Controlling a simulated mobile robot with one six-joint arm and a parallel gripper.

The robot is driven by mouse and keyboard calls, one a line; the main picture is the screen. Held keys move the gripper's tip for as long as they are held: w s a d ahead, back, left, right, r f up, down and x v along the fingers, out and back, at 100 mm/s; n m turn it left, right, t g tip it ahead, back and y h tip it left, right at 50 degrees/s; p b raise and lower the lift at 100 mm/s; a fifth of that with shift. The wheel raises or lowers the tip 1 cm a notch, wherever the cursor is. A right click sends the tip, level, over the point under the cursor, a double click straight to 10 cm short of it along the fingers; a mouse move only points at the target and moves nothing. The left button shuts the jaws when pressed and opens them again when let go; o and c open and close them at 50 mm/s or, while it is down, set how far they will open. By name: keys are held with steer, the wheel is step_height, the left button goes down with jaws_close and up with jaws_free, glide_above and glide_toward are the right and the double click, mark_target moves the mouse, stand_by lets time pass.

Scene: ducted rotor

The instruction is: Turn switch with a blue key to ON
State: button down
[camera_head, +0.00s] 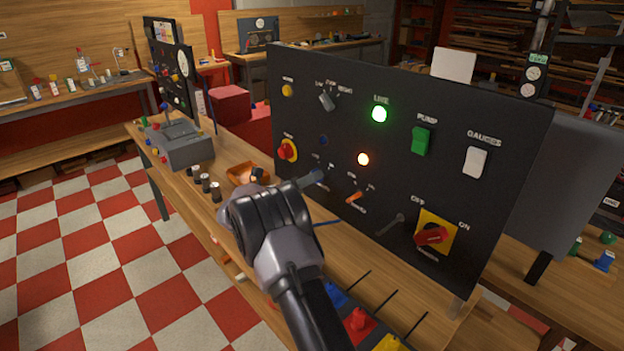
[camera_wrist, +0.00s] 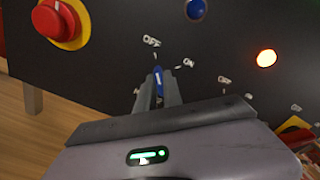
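The blue key (camera_wrist: 158,75) stands out of the black panel under the labels OFF and ON in the wrist view. Its tip points up, close to the OFF label (camera_wrist: 151,41). The ON label (camera_wrist: 190,63) is to its right. My gripper (camera_wrist: 159,92) has one finger on each side of the blue key, close against it, and looks shut on it. The fingers hide the key's lower part. In the head view my gripper (camera_head: 314,178) reaches the lower left part of the panel, and the key there is mostly hidden.
The panel (camera_head: 290,100) also bears a red knob (camera_head: 287,149), a lit orange lamp (camera_head: 363,159), an orange key switch (camera_head: 354,197) to the right and a red rotary switch (camera_head: 432,235).

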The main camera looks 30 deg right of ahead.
stand_by(0.4)
steer(key=shift+f+m+b, duration=0.1)
steer(key=shift+m+b, duration=2)
steer(key=shift+m, duration=5.8)
steer(key=c, duration=1.5)
jaws_free()
